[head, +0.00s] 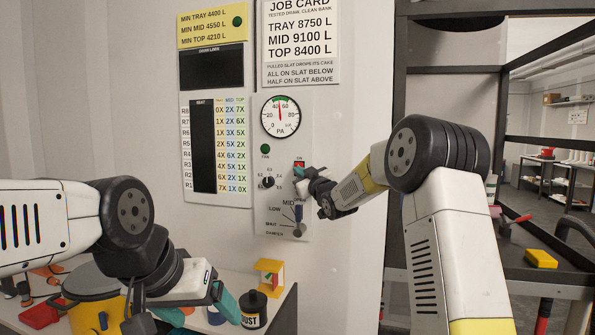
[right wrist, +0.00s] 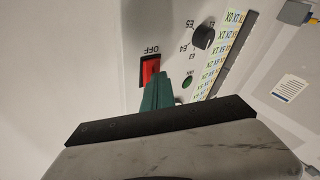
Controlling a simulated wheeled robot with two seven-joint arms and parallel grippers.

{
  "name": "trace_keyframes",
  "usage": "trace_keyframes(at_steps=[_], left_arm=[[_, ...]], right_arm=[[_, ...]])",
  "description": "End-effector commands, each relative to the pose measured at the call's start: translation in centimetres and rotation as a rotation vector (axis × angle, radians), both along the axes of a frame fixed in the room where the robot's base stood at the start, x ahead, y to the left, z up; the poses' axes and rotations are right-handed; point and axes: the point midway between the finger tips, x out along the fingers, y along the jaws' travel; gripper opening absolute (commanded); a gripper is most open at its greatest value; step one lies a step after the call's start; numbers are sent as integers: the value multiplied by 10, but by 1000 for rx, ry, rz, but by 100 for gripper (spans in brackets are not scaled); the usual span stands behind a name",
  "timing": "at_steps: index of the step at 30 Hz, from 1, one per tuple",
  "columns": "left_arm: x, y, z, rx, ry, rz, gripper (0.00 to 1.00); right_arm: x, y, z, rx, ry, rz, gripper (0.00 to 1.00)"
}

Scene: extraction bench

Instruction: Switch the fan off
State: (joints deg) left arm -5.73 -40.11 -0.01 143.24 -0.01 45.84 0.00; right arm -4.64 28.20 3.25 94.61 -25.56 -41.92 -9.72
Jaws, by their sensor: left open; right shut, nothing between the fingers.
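The fan switch is a red rocker (head: 299,164) on the grey wall panel, with an ON label above it. It also shows in the right wrist view (right wrist: 150,72), in a black frame with an OFF label at its edge. My right gripper (head: 299,173) is shut and empty, with its teal fingertips at the switch and partly over it. In the right wrist view the fingertips (right wrist: 158,90) lie right beside the red rocker; I cannot tell whether they touch it. My left gripper (head: 200,310) is open and empty, low over the bench at the left.
The panel also carries a round PA gauge (head: 281,116), a green lamp (head: 265,149), a black knob (head: 267,182) and a damper lever (head: 298,213).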

Motion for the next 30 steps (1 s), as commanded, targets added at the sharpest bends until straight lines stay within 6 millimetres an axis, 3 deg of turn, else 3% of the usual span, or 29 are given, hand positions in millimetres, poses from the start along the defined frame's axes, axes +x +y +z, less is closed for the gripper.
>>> trace_keyframes(at_steps=[12, 30], left_arm=[[0, 0, 0, 0, 0, 0, 80], [0, 0, 0, 0, 0, 0, 80]], right_arm=[[-39, 17, 9, 1, -7, 10, 0], [-43, 18, 11, 1, -4, 10, 0]])
